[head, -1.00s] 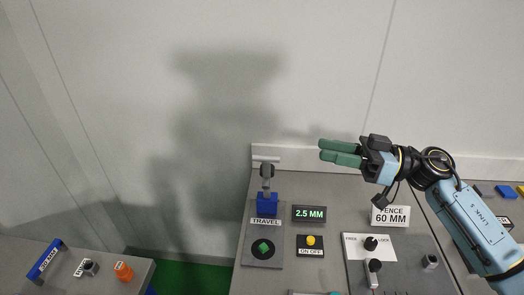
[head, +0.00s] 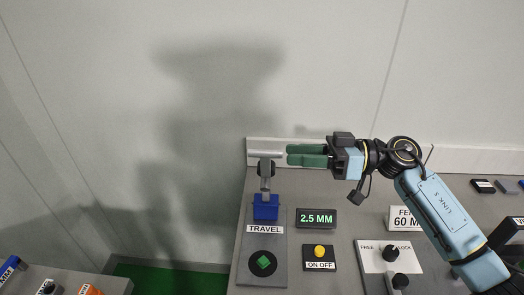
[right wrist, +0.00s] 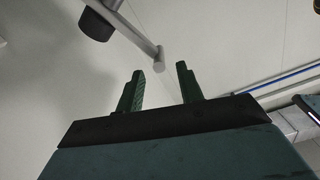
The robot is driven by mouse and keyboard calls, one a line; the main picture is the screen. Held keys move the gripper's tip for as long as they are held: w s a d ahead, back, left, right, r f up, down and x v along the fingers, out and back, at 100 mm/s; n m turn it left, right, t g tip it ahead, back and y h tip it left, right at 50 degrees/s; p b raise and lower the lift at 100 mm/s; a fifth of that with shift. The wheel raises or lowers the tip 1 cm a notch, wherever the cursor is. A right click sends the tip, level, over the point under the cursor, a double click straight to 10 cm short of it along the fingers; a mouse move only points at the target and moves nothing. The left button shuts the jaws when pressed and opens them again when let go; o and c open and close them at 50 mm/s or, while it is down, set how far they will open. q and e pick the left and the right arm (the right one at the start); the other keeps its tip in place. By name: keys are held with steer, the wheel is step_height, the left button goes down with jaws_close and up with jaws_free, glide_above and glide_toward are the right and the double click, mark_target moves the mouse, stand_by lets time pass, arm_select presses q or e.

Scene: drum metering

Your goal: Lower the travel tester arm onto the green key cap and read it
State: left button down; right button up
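The travel tester has a blue base (head: 265,208) on a grey plate labelled TRAVEL. Its arm stands raised, with a dark round part (head: 266,169) and a light grey crossbar (head: 264,154) at the top. The green key cap (head: 263,262) sits in a black disc in front of the base, uncovered. My right gripper (head: 290,155) has green fingers pointing left, close to the crossbar's right end. In the right wrist view the fingers (right wrist: 160,76) are spread and empty, with the bar's end (right wrist: 159,59) just beyond the tips. My left gripper is not in view.
A display (head: 316,218) reads 2.5 MM. A yellow button (head: 319,251) labelled ON OFF is below it. A wall stands close behind the bench.

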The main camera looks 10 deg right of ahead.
mark_target(262, 150)
steer(key=a, duration=0.2)
steer(key=w+a, duration=0.1)
steer(key=a, duration=0.4)
steer(key=shift+w+a, duration=0.25)
steer(key=shift+w, duration=0.05)
steer(key=shift+c, duration=0.5)
jaws_close()
